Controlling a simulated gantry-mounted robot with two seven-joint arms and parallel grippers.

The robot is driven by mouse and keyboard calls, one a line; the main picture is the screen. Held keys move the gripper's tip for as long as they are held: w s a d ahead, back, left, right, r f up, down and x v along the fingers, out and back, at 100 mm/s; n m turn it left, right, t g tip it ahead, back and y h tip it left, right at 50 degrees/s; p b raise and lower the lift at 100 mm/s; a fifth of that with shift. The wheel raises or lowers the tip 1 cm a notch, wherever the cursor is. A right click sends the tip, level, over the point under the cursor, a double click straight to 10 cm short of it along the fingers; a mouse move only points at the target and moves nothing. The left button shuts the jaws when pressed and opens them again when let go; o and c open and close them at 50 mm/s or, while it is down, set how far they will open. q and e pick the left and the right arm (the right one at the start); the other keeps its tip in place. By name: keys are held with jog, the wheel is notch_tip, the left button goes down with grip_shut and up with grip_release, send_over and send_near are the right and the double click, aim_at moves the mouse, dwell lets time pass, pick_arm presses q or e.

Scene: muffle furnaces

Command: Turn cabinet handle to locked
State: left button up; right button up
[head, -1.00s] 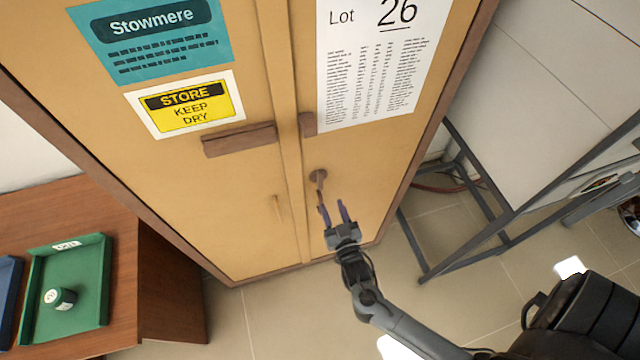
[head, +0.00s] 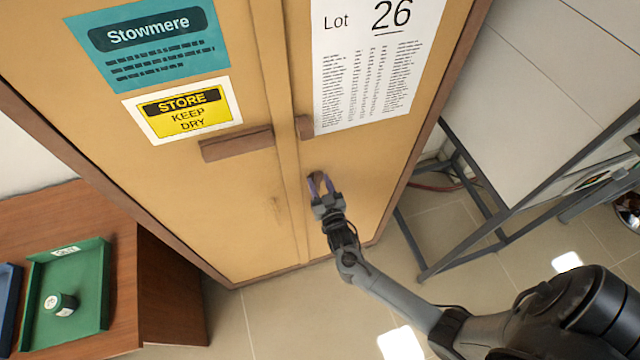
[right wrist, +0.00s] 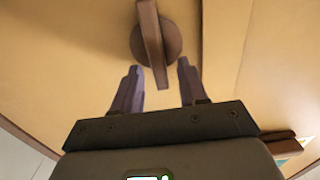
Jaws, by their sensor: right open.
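The cabinet (head: 235,210) is tan with brown edging and two doors. Its brown handle (head: 317,177) sits on the right door, mostly hidden behind my right gripper in the head view. In the right wrist view the handle (right wrist: 151,45) is a bar on a round base, slightly tilted, its end reaching between the fingertips. My right gripper (head: 319,184) is open, with one finger on each side of the bar's end; it also shows in the right wrist view (right wrist: 158,76). A gap shows between the bar and each finger. My left gripper is not in view.
A brown table (head: 170,290) at the left bears a green tray (head: 85,325) with a small round container (head: 60,303). A grey metal stand (head: 440,255) is right of the cabinet. Two brown pulls (head: 237,143) (head: 304,127) are above the handle. The floor before the cabinet is clear.

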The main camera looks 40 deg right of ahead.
grip_shut()
jog(key=shift+n, duration=0.4)
jog(key=n, duration=0.1)
jog(key=n+p, duration=0.1)
jog(key=n, duration=0.1)
jog(key=shift+w+a, duration=0.15)
jog(key=shift+a, duration=0.2)
jog(key=n, duration=0.4)
jog(key=a+f+n+p, duration=0.1)
jog(key=n, duration=0.4)
jog(key=f+n+p, duration=0.1)
jog(key=n, duration=0.4)
jog(key=shift+w+a+f, duration=0.2)
jog(key=shift+w+a, duration=0.05)
jog(key=shift+w, duration=0.05)
jog(key=shift+p, duration=0.3)
